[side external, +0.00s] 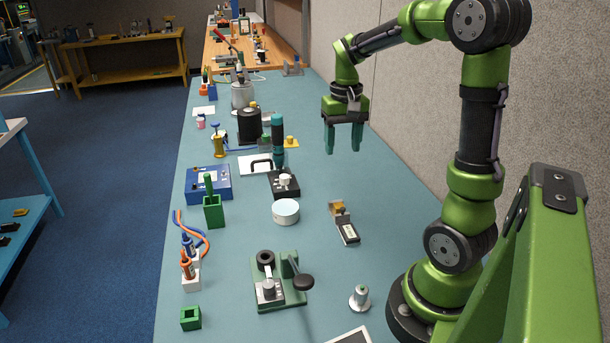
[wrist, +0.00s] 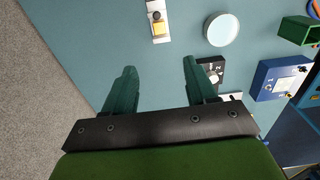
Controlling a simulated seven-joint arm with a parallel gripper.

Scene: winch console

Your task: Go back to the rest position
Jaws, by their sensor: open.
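My gripper (side external: 343,138) hangs above the right side of the teal table (side external: 378,195), near the grey wall, with its fingers pointing down. Its two teal-green fingers are apart with nothing between them. In the wrist view my gripper (wrist: 157,80) is also open and empty, with bare table between and beyond the fingertips. A black device with a white knob (side external: 285,184), perhaps the winch console, stands on the table below and left of my gripper. Part of it shows behind the right finger in the wrist view (wrist: 212,74).
A blue box (side external: 208,184), a green holder (side external: 213,210), a round white-topped dish (side external: 286,211) and a small black and orange device (side external: 344,222) stand on the table. A green-based press with a lever (side external: 277,282) is nearer. The table along the wall is mostly clear.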

